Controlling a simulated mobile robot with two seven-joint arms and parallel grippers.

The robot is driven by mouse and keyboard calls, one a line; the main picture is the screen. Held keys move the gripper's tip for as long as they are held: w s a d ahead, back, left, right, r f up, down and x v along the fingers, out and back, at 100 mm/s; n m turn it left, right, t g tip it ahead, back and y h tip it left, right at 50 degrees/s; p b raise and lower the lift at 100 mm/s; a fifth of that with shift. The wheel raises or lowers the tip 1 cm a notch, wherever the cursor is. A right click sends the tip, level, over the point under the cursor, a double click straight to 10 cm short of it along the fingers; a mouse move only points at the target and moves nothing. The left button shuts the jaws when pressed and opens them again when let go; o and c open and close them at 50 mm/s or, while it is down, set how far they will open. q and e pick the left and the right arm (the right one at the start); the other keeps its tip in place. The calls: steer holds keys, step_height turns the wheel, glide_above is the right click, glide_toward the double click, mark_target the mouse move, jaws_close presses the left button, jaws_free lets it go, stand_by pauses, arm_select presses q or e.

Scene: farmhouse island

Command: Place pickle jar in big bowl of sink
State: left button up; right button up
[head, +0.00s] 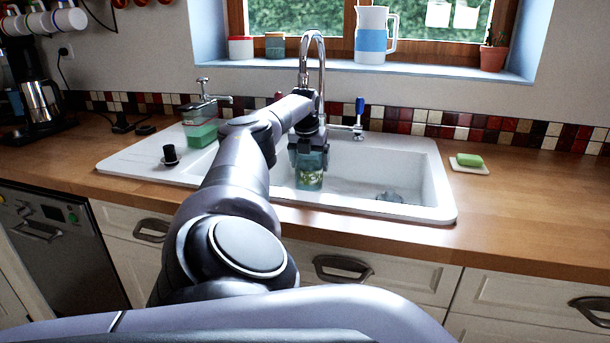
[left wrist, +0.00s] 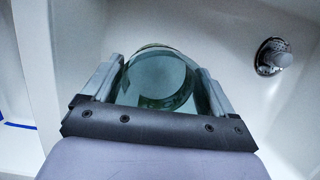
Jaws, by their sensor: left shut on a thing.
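The pickle jar (head: 309,180) is a greenish glass jar held upright in my left gripper (head: 308,150). It is over or inside the left part of the sink's big bowl (head: 375,168); I cannot tell whether its base touches the bowl floor. In the left wrist view, the jar's round top (left wrist: 158,80) sits between the two fingers of my left gripper (left wrist: 160,95), with white basin surface around it. The big bowl's drain (left wrist: 272,56) lies to the right of the jar. My right gripper is not in view.
The tap (head: 313,60) rises behind the jar. A soap bottle (head: 200,128) stands at the smaller bowl, and a black stopper (head: 170,154) on the drainboard. Green soap (head: 469,160) lies on the right counter. The big bowl's right side is mostly clear.

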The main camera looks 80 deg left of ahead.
arm_select(q)
steer(key=shift+s+a, duration=0.35)
steer(key=shift+s, duration=0.3)
step_height(320, 180, down, 3)
steer(key=shift+f+b, duration=0.1)
steer(key=shift+b, duration=0.85)
steer(key=shift+f, duration=0.3)
steer(key=shift+r, duration=0.15)
steer(key=o, duration=1)
steer(key=shift+r, duration=0.3)
steer(key=p+v, duration=0.1)
steer(key=v, duration=0.6)
steer(key=shift+d, duration=0.1)
